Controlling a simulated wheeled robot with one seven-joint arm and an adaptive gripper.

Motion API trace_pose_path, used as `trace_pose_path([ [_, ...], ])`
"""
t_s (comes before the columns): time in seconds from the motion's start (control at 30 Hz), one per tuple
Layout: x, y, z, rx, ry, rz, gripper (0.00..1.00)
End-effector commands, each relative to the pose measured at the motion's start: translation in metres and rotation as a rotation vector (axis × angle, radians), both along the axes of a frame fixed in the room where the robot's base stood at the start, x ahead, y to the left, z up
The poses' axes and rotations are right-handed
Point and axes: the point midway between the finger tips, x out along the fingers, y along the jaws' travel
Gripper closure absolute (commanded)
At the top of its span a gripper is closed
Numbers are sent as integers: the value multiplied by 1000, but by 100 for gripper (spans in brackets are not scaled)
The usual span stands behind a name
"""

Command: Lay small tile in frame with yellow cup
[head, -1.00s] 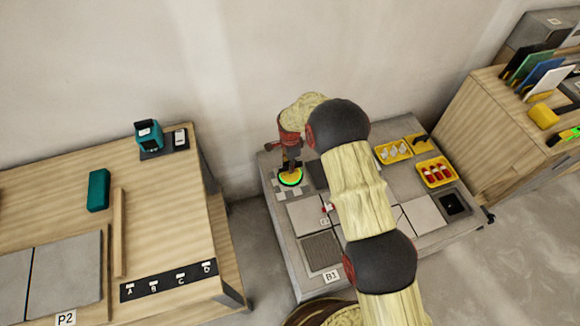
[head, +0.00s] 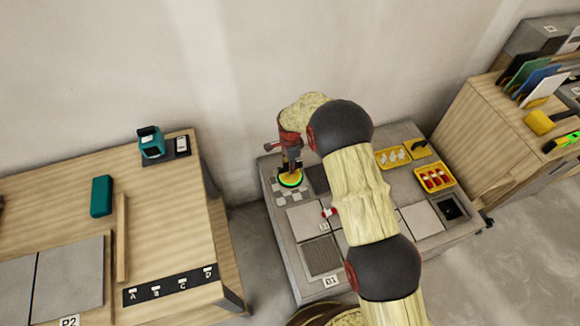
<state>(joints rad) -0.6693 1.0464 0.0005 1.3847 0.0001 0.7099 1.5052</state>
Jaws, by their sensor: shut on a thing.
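My gripper (head: 291,167) points down at the back left of the grey bench, shut on the yellow cup (head: 289,177). The cup is a round yellow disc with a green rim and a dark part on top. It sits at or just above a patch of small light tiles (head: 292,191) at the bench's left edge. Whether a small tile is under the cup, or whether the cup touches one, I cannot tell. A recessed dark grey square (head: 321,256) lies in the bench's front left, behind a white label. My arm hides the middle of the bench.
Large grey tiles (head: 307,217) lie on the bench. Yellow trays hold white pieces (head: 391,159) and red pieces (head: 436,177). A black square (head: 452,207) is at the right. A wooden table (head: 168,210) stands left, across a gap.

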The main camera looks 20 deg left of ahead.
Motion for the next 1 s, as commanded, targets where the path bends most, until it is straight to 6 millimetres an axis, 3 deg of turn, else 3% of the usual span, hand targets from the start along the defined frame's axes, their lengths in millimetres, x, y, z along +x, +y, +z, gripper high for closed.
trace_pose_path([
  [0.17,3,-6,2,1,-1,-1,100],
  [1.0,24,-92,3,2,-4,-2,100],
])
